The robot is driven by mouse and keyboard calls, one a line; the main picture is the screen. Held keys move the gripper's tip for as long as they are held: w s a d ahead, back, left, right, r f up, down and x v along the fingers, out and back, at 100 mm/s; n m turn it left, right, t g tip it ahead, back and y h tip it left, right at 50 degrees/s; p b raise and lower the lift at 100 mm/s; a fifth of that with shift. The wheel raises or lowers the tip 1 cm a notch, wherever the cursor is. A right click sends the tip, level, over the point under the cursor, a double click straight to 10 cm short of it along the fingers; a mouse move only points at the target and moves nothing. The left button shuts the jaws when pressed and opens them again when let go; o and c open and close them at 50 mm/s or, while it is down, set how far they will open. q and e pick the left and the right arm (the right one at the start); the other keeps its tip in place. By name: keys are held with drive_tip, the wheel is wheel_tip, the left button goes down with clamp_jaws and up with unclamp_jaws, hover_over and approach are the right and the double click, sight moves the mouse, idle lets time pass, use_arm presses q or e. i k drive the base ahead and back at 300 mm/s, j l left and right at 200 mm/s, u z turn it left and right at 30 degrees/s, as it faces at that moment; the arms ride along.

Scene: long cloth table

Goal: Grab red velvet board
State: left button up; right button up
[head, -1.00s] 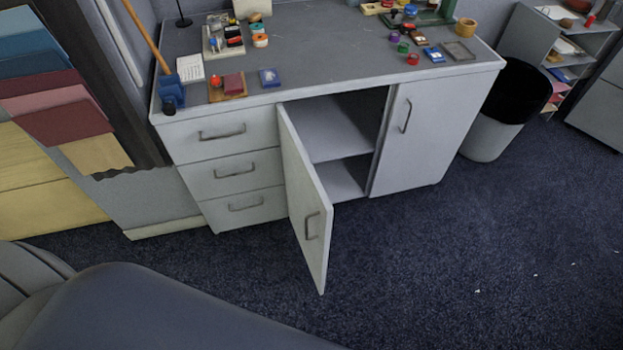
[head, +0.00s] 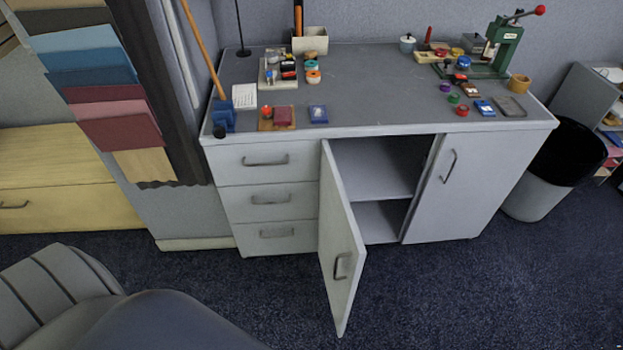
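At the left, a row of overlapping coloured panels hangs in the head view. Among them are a dark red panel (head: 100,93), a pinkish red panel (head: 105,108) and a larger red panel (head: 122,133) below it. A small dark red block (head: 284,117) lies on a little wooden board (head: 265,125) on the cabinet top. I cannot tell from the picture which of these red pieces is velvet. Neither of my grippers shows in this view.
A grey cabinet (head: 270,160) stands in the middle, its top holding several small items. Its open door (head: 340,240) juts out over the dark carpet (head: 450,290). A bin (head: 535,190) stands at the right. Carpet is clear at the front right.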

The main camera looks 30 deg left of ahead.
sight(282, 115)
drive_tip(key=j+u, duration=0.1)
drive_tip(key=j, duration=0.3)
drive_tip(key=i+j, duration=0.15)
drive_tip(key=j, duration=0.3)
drive_tip(key=j+u, duration=0.15)
drive_tip(key=j, duration=0.25)
drive_tip(key=i+j+u, duration=0.1)
drive_tip(key=j, duration=0.3)
drive_tip(key=i, duration=0.05)
